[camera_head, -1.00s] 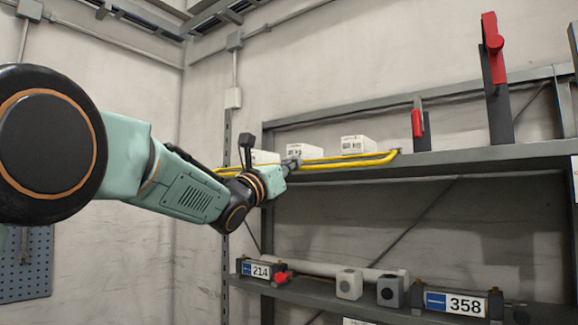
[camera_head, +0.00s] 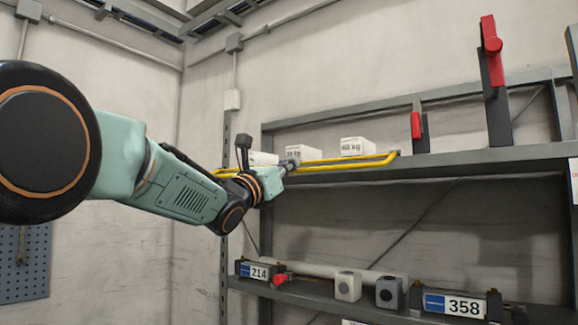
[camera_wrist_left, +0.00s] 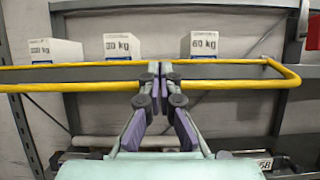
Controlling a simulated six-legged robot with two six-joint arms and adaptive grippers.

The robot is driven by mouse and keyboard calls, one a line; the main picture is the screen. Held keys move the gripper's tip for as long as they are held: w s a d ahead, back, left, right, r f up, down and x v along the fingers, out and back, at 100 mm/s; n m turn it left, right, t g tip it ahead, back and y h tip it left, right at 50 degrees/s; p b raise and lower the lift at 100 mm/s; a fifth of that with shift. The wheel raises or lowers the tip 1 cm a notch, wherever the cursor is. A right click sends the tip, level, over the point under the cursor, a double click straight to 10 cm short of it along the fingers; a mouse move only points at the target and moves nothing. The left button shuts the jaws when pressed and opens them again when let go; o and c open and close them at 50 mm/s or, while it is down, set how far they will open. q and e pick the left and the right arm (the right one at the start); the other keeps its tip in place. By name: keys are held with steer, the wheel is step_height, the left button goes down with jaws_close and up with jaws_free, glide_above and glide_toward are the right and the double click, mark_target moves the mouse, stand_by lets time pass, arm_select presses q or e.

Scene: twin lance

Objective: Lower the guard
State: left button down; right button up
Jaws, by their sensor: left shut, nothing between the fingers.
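The guard looks to be the yellow bar frame (camera_head: 372,161) along the front edge of the upper shelf. It shows in the left wrist view as a long yellow loop (camera_wrist_left: 235,84) with a rounded right end. My left gripper (camera_head: 291,163) is at the bar, left of its right end. In the left wrist view the left gripper (camera_wrist_left: 158,72) is shut, its fingertips overlapping the yellow loop in the picture, with nothing seen between them. Whether the fingers touch the bar I cannot tell. My right gripper is in neither view.
White weight boxes, one marked 60 kg (camera_wrist_left: 204,44), stand behind the bar on the upper shelf (camera_head: 470,160). Red-handled levers (camera_head: 492,45) stand at the right. The lower shelf holds a white tube (camera_head: 320,268), small blocks (camera_head: 348,286) and number plates (camera_head: 455,305).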

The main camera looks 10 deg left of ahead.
arm_select(q)
steer(key=s+a+f+b, duration=0.2)
steer(key=s+f+b, duration=0.5)
steer(key=f+b, duration=0.1)
steer(key=shift+a+b, duration=0.3)
steer(key=shift+a, duration=0.1)
